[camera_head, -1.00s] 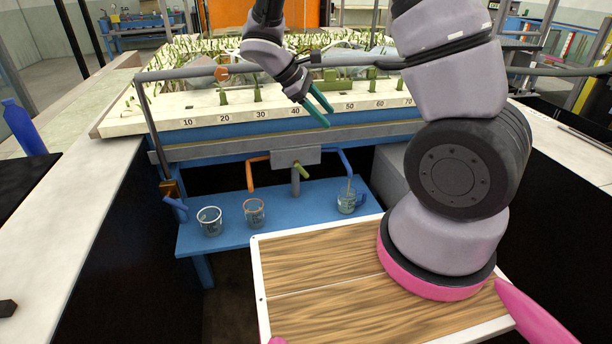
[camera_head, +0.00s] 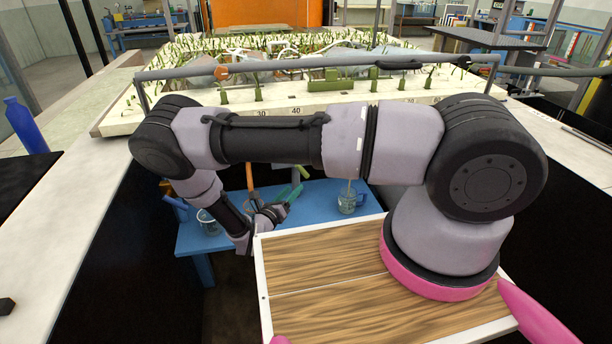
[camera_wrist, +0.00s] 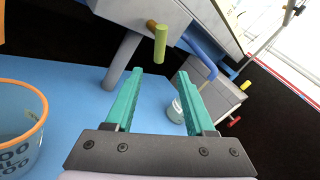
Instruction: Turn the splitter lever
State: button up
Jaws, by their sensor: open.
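The splitter lever (camera_wrist: 160,44) is a short yellow-green handle on a brown pivot, on the front of the grey splitter box (camera_wrist: 140,8). It hangs roughly upright, leaning slightly. My gripper (camera_wrist: 160,72) is open, with teal fingers and nothing between them. In the wrist view the lever lies just beyond the fingertips, centred between them and apart from them. In the head view my gripper (camera_head: 289,193) is low over the blue bench, and my arm hides the box and most of the lever.
A grey outlet pipe (camera_wrist: 122,60) and a blue pipe (camera_wrist: 200,48) flank the lever. An orange-rimmed beaker (camera_wrist: 22,125) stands close at left on the blue bench (camera_head: 325,190). A glass mug (camera_head: 350,202) stands to the right. The wooden-topped tray (camera_head: 325,265) is nearer me.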

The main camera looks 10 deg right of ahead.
jog(key=x, duration=1)
jog(key=shift+w+d+f, duration=0.1)
jog(key=shift+w+d, duration=0.1)
jog(key=shift+w, duration=0.1)
grip_shut()
